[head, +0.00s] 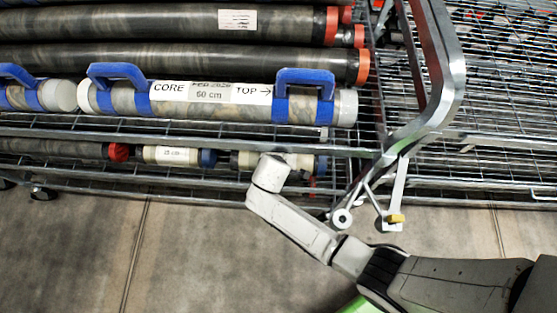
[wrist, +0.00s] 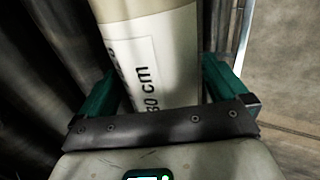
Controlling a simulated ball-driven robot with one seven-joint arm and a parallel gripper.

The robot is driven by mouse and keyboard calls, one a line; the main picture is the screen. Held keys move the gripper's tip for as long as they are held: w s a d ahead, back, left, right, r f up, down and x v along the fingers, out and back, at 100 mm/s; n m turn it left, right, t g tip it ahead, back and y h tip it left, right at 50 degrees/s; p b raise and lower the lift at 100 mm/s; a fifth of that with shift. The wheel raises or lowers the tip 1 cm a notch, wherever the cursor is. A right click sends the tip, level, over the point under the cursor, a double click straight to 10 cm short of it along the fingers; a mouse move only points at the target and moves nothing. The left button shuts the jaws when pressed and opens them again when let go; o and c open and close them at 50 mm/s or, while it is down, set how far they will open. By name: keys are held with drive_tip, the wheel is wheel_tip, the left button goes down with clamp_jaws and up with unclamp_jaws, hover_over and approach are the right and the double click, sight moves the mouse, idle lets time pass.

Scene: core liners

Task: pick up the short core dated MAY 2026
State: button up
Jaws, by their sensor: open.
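In the wrist view, a pale cream tube (wrist: 176,62) with a white label reading "30 cm" lies between the green fingers of my gripper (wrist: 157,72). The fingers are open, one on each side of it; I cannot tell whether they touch. The label's upper line is cut off, so no date is readable. In the head view, my arm reaches to the lower shelf, over a pale short core (head: 245,160) that it partly covers. The fingers are hidden there. Left of it lies another short core (head: 175,155) with a white label, too small to read surely.
Above, a clear core (head: 208,96) with blue handles is marked "CORE", a 2026 date, "60 cm" and "TOP". Long dark liners (head: 180,60) with red caps lie behind. The wire rack's front rail (head: 180,140) runs over the lower shelf. Floor (head: 80,240) in front is clear.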

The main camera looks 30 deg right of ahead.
drive_tip(key=shift+c, duration=0.5)
drive_tip(key=c, duration=1.6)
drive_tip(key=shift+w+r, duration=0.15)
drive_tip(key=shift+w, duration=0.05)
drive_tip(key=shift+c, duration=0.4)
drive_tip(key=shift+r, duration=0.15)
